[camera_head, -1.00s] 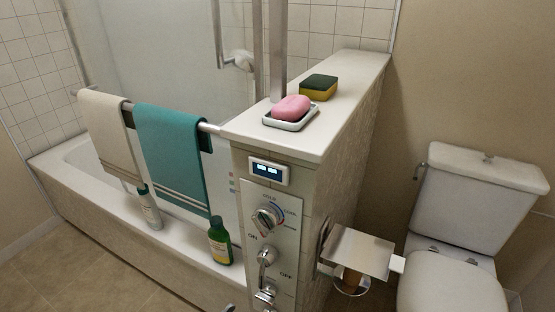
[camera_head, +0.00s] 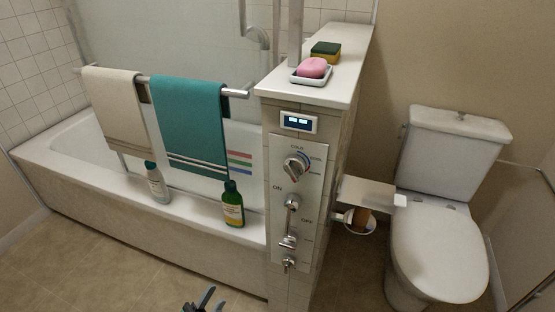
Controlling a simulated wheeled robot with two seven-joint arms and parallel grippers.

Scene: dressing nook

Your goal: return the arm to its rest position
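My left gripper (camera_head: 214,298) shows only at the bottom edge of the head view, low in front of the bathtub. Its dark fingertips stand a little apart with nothing seen between them. The rest of my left arm is cut off below the picture. My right gripper is not in view.
A tiled half wall (camera_head: 345,62) carries a pink soap (camera_head: 312,67) and a sponge (camera_head: 325,51). Its front has a control panel (camera_head: 297,200). Towels hang on a rail (camera_head: 236,93); two bottles, one green (camera_head: 233,208), stand on the tub rim. The floor (camera_head: 110,265) is clear.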

